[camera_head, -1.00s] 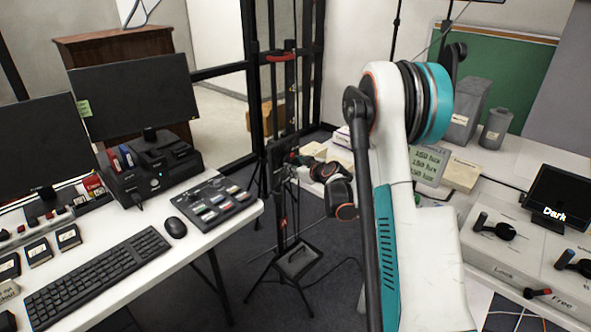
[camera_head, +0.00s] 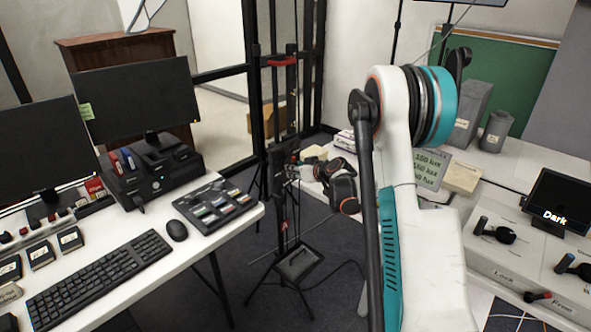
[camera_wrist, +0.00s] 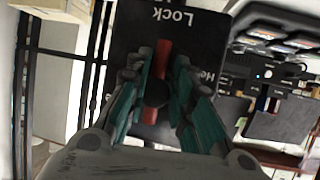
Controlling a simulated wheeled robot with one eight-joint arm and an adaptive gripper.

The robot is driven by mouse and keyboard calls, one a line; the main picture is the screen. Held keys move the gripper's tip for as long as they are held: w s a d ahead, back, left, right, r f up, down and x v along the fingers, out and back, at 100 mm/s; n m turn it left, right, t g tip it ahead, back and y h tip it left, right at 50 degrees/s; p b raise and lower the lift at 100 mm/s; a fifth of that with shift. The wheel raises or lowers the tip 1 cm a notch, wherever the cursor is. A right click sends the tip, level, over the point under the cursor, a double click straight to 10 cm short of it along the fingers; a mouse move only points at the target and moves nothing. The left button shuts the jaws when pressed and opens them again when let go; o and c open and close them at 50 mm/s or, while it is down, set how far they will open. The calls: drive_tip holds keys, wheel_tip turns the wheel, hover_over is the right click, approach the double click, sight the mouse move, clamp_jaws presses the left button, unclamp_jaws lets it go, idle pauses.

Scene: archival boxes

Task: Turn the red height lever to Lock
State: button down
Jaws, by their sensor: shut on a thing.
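In the wrist view, the red height lever (camera_wrist: 163,60) stands nearly upright in the picture on a black plate (camera_wrist: 203,45). Its upper end points toward the word Lock (camera_wrist: 172,18). Another label, partly hidden, begins with "He" at the right. My gripper (camera_wrist: 160,75) is shut on the red height lever, with green-sided fingers on both sides of it. A dark round hub covers the lever's middle, and a red part shows below it. In the head view, my gripper (camera_head: 303,172) is at the dark head of the stand (camera_head: 283,155); the lever cannot be made out there.
A desk with monitors, a keyboard (camera_head: 100,275) and a button panel (camera_head: 218,205) stands at left. The stand's thin legs and a cable spread over the floor.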

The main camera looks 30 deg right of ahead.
drive_tip(key=shift+d, duration=0.15)
drive_tip(key=c, duration=1.6)
unclamp_jaws()
drive_tip(key=shift+d, duration=0.1)
drive_tip(key=shift+c, duration=0.2)
drive_tip(key=v, duration=1.2)
